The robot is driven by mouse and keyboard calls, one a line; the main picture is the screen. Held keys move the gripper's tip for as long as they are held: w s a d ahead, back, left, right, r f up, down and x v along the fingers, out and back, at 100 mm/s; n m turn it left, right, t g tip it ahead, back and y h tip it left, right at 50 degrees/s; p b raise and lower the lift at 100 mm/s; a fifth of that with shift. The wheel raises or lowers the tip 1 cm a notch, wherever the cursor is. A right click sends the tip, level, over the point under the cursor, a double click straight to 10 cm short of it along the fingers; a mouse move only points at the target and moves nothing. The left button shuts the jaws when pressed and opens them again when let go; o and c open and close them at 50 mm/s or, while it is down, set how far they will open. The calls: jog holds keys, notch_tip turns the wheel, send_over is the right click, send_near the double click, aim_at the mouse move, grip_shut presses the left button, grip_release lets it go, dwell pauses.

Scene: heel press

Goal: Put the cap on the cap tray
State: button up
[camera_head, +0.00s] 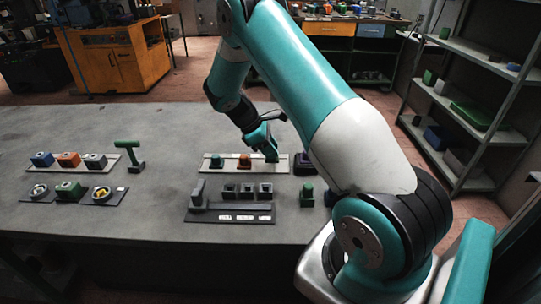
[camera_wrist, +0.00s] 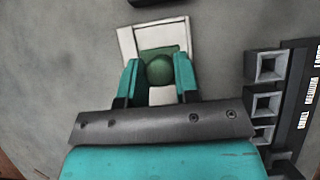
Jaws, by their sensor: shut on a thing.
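A green cap with a round top (camera_wrist: 159,70) sits between the two fingers of my gripper (camera_wrist: 160,80) in the wrist view. The fingers are shut on it. A green square shows around its foot. The pale cap tray (camera_wrist: 127,43) lies beneath, and the cap is over its end. In the head view my gripper (camera_head: 269,151) is at the right end of the cap tray (camera_head: 226,169). A dark green cap (camera_head: 217,161) and an orange cap (camera_head: 244,161) stand on the tray to its left. I cannot tell whether the held cap touches the tray.
In front is a dark fixture (camera_head: 198,214) with a post, several square sockets and size labels. Blocks, ring parts and a green T-shaped tool (camera_head: 131,153) are at left. The table between is clear.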

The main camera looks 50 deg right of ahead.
jog(key=shift+f, duration=1.25)
jog(key=o, duration=0.9)
